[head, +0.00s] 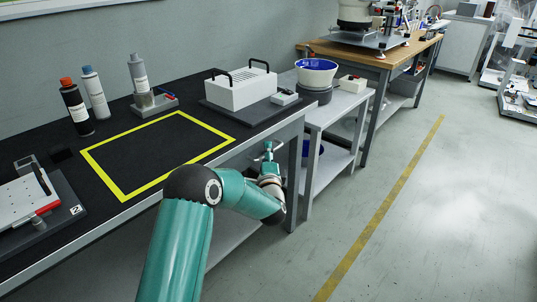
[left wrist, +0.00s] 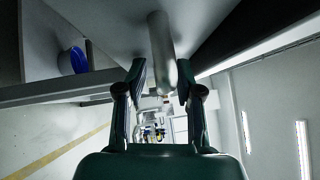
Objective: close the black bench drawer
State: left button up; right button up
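The black bench (head: 95,205) runs along the wall in the head view, and its top hides most of what is beneath it. My teal left arm reaches to its front edge, where my left gripper (head: 268,158) is below the top's level, partly hidden by my wrist. In the left wrist view, the two dark fingers of my left gripper (left wrist: 161,72) stand apart with a silver bar-like handle (left wrist: 161,40) between them. A narrow gap shows on one side of the bar. A dark panel (left wrist: 222,38) lies beside the bar. How far the drawer stands out cannot be told.
Bottles (head: 94,93), a white box with black handles (head: 240,88) and a yellow-taped square (head: 125,191) are on the bench top. A grey side table (head: 338,105) with a blue-lined bowl (head: 316,72) stands beyond. The floor (head: 440,220) at right is clear.

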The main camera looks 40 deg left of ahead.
pick_arm(q)
jog(key=v, duration=1.2)
jog(key=shift+f, duration=0.15)
dwell(0.3)
